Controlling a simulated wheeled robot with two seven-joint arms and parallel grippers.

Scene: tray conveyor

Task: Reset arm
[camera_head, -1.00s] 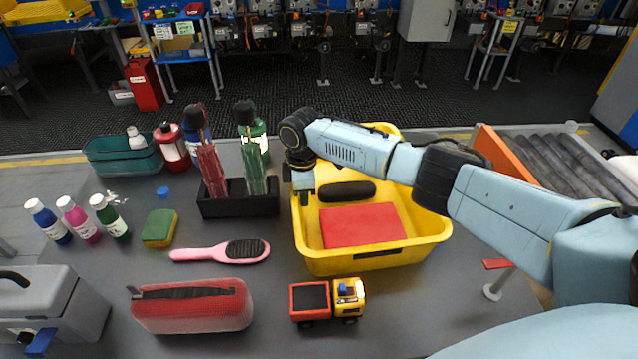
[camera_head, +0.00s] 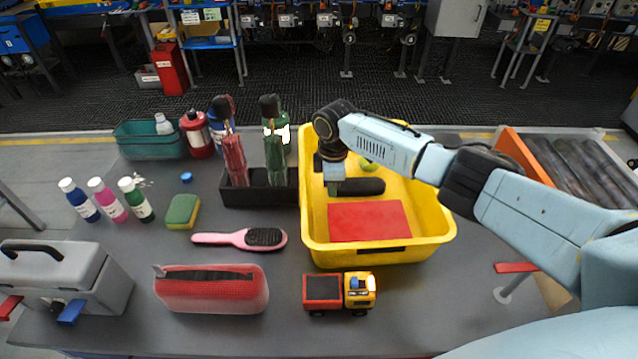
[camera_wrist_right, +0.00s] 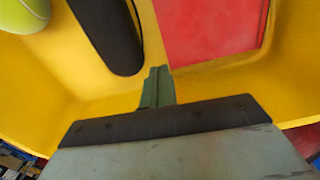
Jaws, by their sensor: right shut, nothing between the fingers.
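My right gripper (camera_head: 333,186) hangs over the left part of the yellow bin (camera_head: 433,222), its arm coming in from the right. In the right wrist view its fingers (camera_wrist_right: 157,88) are together with nothing between them. Below and beyond them the bin holds a dark oblong case (camera_wrist_right: 108,30), a red flat item (camera_wrist_right: 205,25) and a tennis ball (camera_wrist_right: 25,14). In the head view the red item (camera_head: 368,221), the dark case (camera_head: 362,187) and the ball (camera_head: 368,163) also show. My left gripper does not show in either view.
A toy truck (camera_head: 339,291), a red pouch (camera_head: 212,290), a pink hairbrush (camera_head: 222,238) and a sponge (camera_head: 183,211) lie left and in front of the bin. A black holder (camera_head: 259,193) stands beside it. A grey toolbox (camera_head: 62,272) is at far left.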

